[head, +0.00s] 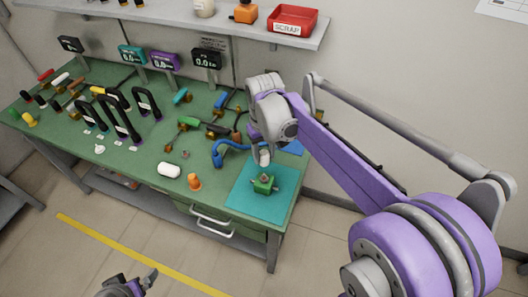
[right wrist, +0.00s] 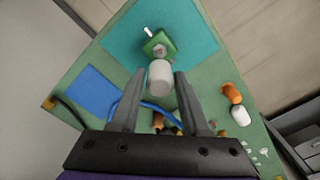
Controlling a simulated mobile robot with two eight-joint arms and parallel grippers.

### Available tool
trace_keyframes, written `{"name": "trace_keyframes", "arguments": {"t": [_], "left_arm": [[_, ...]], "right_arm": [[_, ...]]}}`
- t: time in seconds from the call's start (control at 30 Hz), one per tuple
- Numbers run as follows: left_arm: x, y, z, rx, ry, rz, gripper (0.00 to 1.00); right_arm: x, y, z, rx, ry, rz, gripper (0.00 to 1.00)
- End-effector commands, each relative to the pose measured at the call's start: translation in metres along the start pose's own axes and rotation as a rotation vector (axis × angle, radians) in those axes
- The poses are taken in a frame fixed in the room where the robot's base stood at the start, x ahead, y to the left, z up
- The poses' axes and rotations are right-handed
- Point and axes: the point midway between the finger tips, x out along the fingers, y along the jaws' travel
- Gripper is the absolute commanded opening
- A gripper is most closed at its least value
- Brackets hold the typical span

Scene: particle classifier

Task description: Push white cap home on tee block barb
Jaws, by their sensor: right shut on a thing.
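The white cap (right wrist: 160,78) is a short cylinder between the fingertips of my right gripper (head: 262,153), which is shut on it. In the head view the cap (head: 264,158) hangs just above the green tee block (head: 264,185). The block sits on the teal mat (head: 246,199) at the bench's right end, with a small grey fitting on top. In the right wrist view the tee block (right wrist: 157,40) lies just beyond the cap, which hides its near edge; a gap shows in the head view. My left gripper (head: 142,281) is low at the bottom, off the bench; its jaw state is unclear.
A blue hose (head: 220,153) curves left of the mat. Several tools and fittings cover the bench's left side. A shelf with a red scrap tray (head: 292,20) is above.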

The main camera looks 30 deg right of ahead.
Motion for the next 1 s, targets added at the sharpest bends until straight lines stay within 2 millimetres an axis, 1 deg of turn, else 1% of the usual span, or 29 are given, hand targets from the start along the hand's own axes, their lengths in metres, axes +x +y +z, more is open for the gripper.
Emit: {"name": "trace_keyframes", "arguments": {"t": [0.03,0.3,0.5,0.67,1.0], "left_arm": [[0.004,0.000,0.004,0.000,-0.003,0.000,1.00],[0.018,0.000,0.019,0.000,-0.015,0.000,1.00],[0.027,0.000,0.026,0.000,-0.021,0.000,1.00],[0.028,0.000,0.028,0.000,-0.022,0.000,1.00],[0.028,0.000,0.028,0.000,-0.022,0.000,1.00]], "right_arm": [[0.006,0.000,0.001,0.000,-0.002,0.000,0.00],[0.032,0.000,0.001,0.000,-0.002,0.000,0.00],[0.047,0.000,0.000,0.000,-0.001,0.000,0.00],[0.051,0.000,0.000,0.000,0.000,0.000,0.00],[0.050,0.000,0.000,0.000,0.001,0.000,0.00]]}}
